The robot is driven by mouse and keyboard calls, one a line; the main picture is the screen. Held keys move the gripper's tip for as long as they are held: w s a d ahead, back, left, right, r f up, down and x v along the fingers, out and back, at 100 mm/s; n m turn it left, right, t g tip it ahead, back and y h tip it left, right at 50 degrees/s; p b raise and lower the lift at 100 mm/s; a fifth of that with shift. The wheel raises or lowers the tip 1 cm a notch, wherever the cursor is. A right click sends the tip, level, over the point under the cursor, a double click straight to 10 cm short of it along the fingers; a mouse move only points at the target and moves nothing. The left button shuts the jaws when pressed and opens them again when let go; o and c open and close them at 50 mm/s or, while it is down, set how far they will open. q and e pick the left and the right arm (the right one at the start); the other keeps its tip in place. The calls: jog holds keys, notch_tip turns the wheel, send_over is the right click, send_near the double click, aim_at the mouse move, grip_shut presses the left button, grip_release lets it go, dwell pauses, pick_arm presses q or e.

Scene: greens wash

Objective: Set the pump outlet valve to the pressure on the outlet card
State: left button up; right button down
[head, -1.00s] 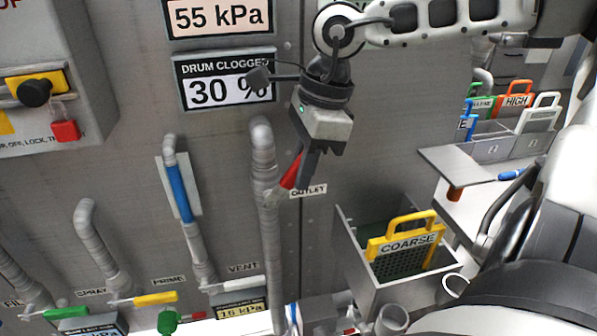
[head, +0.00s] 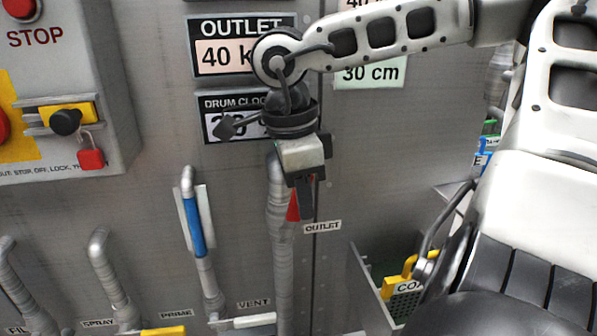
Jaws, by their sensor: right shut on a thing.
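My right gripper (head: 304,207) points down at the pipe beside the OUTLET label (head: 322,227). It is shut on the red outlet valve handle (head: 293,208), which is mostly hidden behind the fingers. The handle looks close to upright along the grey outlet pipe (head: 283,262). The outlet display (head: 213,57) above reads 40 k, with the rest of the unit hidden by my right arm. Part of a card (head: 366,4) with a 40 is cut off at the top edge; its label is out of view. My left gripper is not in view.
The drum clogged display (head: 213,124) is partly hidden by my wrist. A blue handle (head: 194,226) sits on the pipe to the left. A red padlock (head: 90,157) hangs on the stop box (head: 118,110). A bin (head: 372,292) holding a yellow-handled COARSE screen (head: 408,284) stands lower right.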

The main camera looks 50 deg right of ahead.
aim_at(289, 207)
jog(key=c, duration=1.4)
grip_release()
jog(key=shift+c, duration=0.2)
notch_tip(289, 207, up, 16)
jog(key=w+a, duration=0.1)
jog(key=shift+w+a, duration=0.2)
jog(key=shift+a, duration=0.1)
jog(key=shift+f, duration=0.1)
